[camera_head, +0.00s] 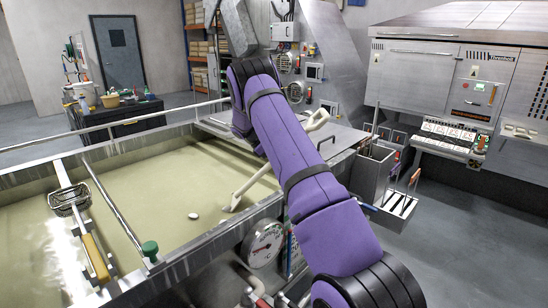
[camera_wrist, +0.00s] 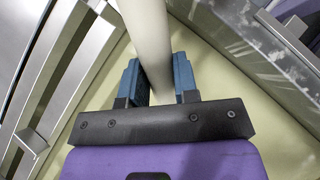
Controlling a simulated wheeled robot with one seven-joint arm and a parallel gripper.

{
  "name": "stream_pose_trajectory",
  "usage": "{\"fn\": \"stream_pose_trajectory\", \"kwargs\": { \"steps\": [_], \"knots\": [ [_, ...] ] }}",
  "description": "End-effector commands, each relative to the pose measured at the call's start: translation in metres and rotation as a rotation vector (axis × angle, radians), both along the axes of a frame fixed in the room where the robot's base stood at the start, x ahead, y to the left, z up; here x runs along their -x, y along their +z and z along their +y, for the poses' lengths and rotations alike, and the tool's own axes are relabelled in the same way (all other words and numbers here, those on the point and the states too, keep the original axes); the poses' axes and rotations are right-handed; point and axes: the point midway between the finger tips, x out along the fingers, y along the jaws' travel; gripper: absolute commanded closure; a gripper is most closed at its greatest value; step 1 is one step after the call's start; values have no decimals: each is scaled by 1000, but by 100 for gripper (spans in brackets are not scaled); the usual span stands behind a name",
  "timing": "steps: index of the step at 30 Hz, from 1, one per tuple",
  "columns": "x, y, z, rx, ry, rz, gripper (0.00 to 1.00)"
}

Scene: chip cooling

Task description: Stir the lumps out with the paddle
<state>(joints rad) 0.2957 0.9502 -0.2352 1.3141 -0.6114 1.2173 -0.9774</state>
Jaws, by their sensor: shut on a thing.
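The cream paddle (camera_head: 253,183) slants across the near right corner of the vat (camera_head: 180,262). Its lower end is in the pale yellow-green liquid and its handle end rises to the right behind my arm. A small whitish lump (camera_head: 193,215) shows at the liquid surface left of the paddle. In the wrist view, the blue fingers of my gripper (camera_wrist: 157,82) are shut on the thick paddle shaft (camera_wrist: 148,28). In the head view my purple arm hides the gripper and the middle of the shaft.
A wire basket (camera_head: 70,200) sits on a bar over the vat's left part. A rod with a green knob (camera_head: 150,248) lies across the liquid. A dial gauge (camera_head: 265,243) is on the near wall. A steel bin (camera_head: 372,172) and control cabinet (camera_head: 440,90) stand right.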

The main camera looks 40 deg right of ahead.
Motion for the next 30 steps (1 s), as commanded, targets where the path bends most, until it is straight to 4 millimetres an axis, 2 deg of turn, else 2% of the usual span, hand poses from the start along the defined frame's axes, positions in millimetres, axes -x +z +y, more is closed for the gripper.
{"fn": "stream_pose_trajectory", "kwargs": {
  "steps": [8, 21, 30],
  "knots": [
    [-28, 0, 10, 1, 2, -2, 100],
    [-95, 0, 35, 2, 1, -3, 100],
    [-132, 0, 48, 2, 1, -2, 100]
  ]
}}
